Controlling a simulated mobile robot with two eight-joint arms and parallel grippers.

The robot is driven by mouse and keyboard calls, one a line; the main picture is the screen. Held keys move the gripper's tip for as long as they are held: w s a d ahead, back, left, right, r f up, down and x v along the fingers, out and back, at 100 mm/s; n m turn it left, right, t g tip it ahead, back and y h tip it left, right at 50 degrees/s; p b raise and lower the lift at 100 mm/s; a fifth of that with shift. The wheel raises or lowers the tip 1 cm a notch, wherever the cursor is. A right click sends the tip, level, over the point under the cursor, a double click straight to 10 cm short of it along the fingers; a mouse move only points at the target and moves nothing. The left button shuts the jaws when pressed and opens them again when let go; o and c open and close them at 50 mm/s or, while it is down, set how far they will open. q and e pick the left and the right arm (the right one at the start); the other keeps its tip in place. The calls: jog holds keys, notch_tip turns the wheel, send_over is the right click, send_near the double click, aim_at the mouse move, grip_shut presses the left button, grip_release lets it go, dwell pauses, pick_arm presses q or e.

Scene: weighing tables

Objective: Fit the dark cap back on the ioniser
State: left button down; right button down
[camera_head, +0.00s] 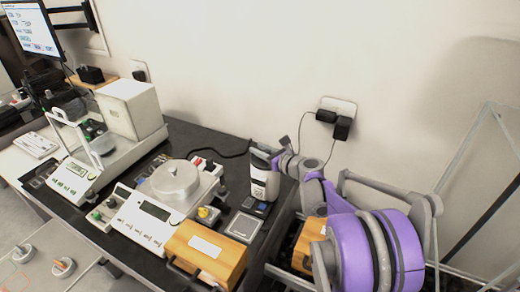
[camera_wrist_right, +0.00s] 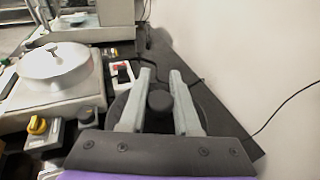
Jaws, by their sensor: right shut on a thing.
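My right gripper (camera_head: 284,158) is at the top of the white upright ioniser (camera_head: 257,187), at the back right of the dark table. In the wrist view my right gripper's two grey fingers (camera_wrist_right: 158,90) are shut on the round dark knob of the dark cap (camera_wrist_right: 159,101). In the head view the cap is hard to make out against the ioniser's dark upper part. I cannot tell whether the cap is seated or held just above the ioniser. The ioniser's body is hidden below the gripper in the wrist view. My left gripper is out of view.
A balance with a round silver lid (camera_head: 174,181) stands left of the ioniser. A wooden box (camera_head: 206,254) and a small grey square device (camera_head: 243,227) are in front. A boxy white balance (camera_head: 131,108) stands further left. The wall (camera_head: 240,70) is close behind.

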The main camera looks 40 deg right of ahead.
jog(key=c, duration=0.5)
grip_release()
jog(key=shift+c, duration=0.2)
jog(key=a+v, duration=0.1)
jog(key=v, duration=0.9)
jog(key=shift+s+d+r, duration=0.15)
jog(key=shift+s+d, duration=0.25)
jog(key=shift+d, duration=0.1)
